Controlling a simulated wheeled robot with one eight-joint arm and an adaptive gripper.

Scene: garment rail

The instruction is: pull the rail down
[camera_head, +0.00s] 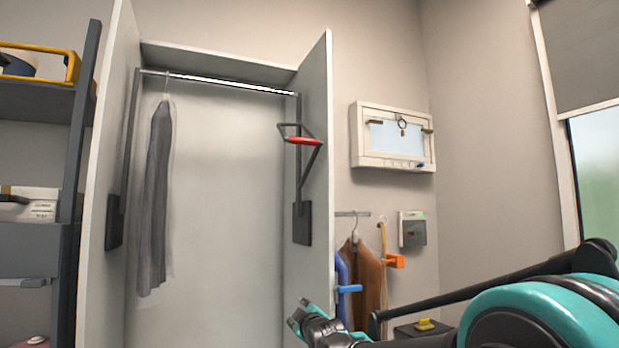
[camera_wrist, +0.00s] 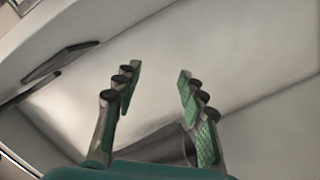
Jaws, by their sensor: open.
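The rail (camera_head: 215,82) is a bright bar across the top of an open white wardrobe, held at both ends by dark side arms. A red handle (camera_head: 303,141) sits on a dark bracket at the right arm. One grey garment (camera_head: 156,195) hangs near the rail's left end. My gripper (camera_head: 298,312) is low in front of the wardrobe's right side, well below the handle and apart from it. In the wrist view my gripper (camera_wrist: 158,80) has its fingers spread with nothing between them. The handle cannot be made out in the wrist view.
The wardrobe's right side panel (camera_head: 318,190) stands close to my gripper. Right of it, clothes (camera_head: 368,275) hang on wall hooks below a white wall cabinet (camera_head: 392,137). A dark shelf unit (camera_head: 75,150) stands at left. The wardrobe's inside is otherwise clear.

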